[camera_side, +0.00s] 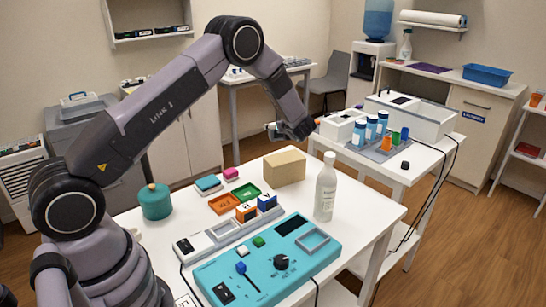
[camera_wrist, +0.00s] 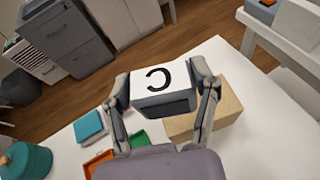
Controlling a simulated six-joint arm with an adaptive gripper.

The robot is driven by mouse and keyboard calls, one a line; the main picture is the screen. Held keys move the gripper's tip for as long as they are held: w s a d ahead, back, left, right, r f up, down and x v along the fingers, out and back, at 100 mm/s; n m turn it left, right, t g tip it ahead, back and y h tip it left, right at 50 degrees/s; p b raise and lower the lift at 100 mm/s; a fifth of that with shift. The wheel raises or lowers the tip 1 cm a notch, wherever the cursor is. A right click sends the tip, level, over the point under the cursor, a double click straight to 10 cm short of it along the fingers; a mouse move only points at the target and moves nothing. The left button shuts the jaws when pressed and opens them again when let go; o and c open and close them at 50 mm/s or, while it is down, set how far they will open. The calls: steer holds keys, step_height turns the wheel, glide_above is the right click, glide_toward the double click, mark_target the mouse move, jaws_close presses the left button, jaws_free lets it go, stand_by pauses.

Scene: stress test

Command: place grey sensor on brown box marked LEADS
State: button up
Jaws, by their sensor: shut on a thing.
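The brown box (camera_side: 284,168) stands on the white table, at the back edge; no LEADS marking is readable on it. It also shows in the wrist view (camera_wrist: 222,112), partly hidden behind my right finger and the held block. My gripper (camera_wrist: 163,88) is shut on a block with a pale top and dark grey front, which I take as the grey sensor (camera_wrist: 160,82); a black C-like mark is on its top. In the side view my gripper (camera_side: 284,130) is raised above and behind the box. The sensor is hard to make out there.
A white bottle (camera_side: 325,187) stands right of the box. Orange and green trays (camera_side: 223,204), small blocks and a teal panel (camera_side: 268,262) fill the table's middle and front. A teal container (camera_side: 155,202) stands at left. Another bench with vials (camera_side: 371,128) is behind.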

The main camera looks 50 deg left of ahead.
steer(key=w+f, duration=0.1)
steer(key=w+a+f, duration=0.1)
steer(key=f, duration=0.1)
steer(key=w+f, duration=0.2)
steer(key=shift+a+f, duration=0.15)
steer(key=shift+w+f, duration=0.1)
steer(key=shift+f, duration=1.6)
steer(key=shift+f, duration=0.1)
steer(key=o, duration=1.2)
